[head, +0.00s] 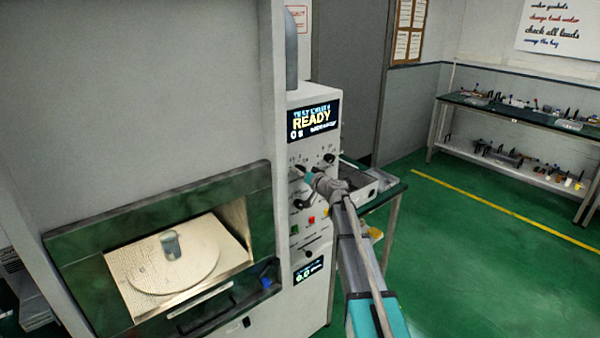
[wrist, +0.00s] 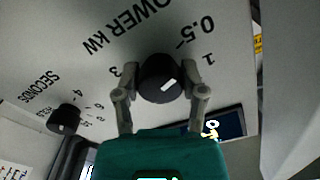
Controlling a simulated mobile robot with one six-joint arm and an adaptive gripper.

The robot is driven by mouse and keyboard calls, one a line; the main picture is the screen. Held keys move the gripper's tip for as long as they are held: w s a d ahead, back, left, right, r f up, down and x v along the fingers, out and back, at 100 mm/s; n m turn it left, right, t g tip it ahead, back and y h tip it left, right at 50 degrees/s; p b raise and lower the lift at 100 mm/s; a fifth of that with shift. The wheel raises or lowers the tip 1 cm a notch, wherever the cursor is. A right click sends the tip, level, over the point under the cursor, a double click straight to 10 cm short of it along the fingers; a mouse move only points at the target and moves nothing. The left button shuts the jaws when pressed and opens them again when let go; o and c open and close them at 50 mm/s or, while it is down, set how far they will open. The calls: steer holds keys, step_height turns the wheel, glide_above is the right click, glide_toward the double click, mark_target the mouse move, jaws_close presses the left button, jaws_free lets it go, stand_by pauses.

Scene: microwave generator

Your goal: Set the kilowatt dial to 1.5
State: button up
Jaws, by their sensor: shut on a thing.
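The kilowatt dial (wrist: 160,78) is a round black knob with a short white mark, under the lettering POWER kW in the wrist view. The white mark sits to the lower right of the knob's middle. Labels 0.5 and 1 show to its right and 3 to its left; other labels are hidden, so I cannot tell its exact setting. My gripper (wrist: 161,82) is shut on the dial, one finger on each side. In the head view my gripper (head: 309,177) is against the control panel, largely covering the dial.
A smaller black seconds dial (wrist: 65,118) sits to the left. A display (head: 314,120) above reads READY; a lower display (head: 309,270) shows digits. The open chamber at left holds a beaker (head: 172,244) on a turntable (head: 150,279). A side table (head: 391,190) stands behind my arm.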

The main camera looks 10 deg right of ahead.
steer(key=m, duration=0.9)
steer(key=shift+r, duration=0.1)
steer(key=m, duration=0.4)
steer(key=shift+r+m, duration=0.1)
steer(key=shift+m, duration=2.3)
steer(key=o, duration=1.2)
steer(key=shift+c, duration=0.2)
